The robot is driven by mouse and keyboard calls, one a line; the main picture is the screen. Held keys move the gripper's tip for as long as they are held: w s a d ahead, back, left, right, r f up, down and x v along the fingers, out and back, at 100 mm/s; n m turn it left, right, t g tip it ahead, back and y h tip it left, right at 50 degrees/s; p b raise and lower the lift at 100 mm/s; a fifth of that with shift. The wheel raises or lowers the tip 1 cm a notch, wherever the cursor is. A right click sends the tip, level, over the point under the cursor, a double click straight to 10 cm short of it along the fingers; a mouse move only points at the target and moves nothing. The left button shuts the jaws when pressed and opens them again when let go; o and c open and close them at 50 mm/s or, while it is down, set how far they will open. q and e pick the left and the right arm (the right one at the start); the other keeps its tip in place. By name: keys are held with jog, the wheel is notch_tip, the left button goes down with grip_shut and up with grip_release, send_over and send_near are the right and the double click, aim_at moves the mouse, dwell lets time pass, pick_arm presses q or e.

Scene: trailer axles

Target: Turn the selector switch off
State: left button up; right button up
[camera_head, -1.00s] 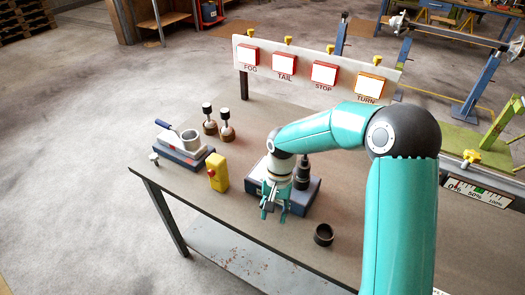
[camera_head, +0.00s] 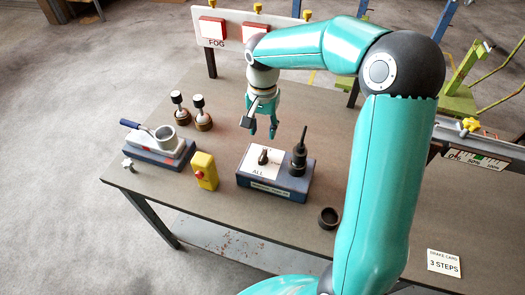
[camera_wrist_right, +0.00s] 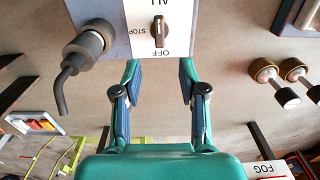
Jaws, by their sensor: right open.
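The selector switch is a dark knob (camera_head: 263,157) on the white plate of a blue-grey box (camera_head: 293,186) on the table. In the right wrist view the knob (camera_wrist_right: 160,31) stands lengthwise between ALL and OFF, with STOP at its left. Its light mark seems to lie toward ALL, but the knob is small to read. My right gripper (camera_head: 262,131) is open and empty, above the table behind the box, apart from the knob. In the right wrist view its spread fingers (camera_wrist_right: 160,88) sit below the plate's OFF edge. My left gripper is out of view.
A black bent connector (camera_head: 299,157) stands on the box's right. A yellow box with a red button (camera_head: 205,171), a grey cup fixture (camera_head: 160,150) and two knobbed posts (camera_head: 202,118) stand left. A black ring (camera_head: 328,217) lies front right. A lamp board (camera_head: 212,28) stands behind.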

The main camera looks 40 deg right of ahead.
aim_at(263, 154)
notch_tip(263, 154, down, 11)
jog(key=shift+r+p, duration=0.1)
jog(key=shift+p, duration=0.4)
grip_shut()
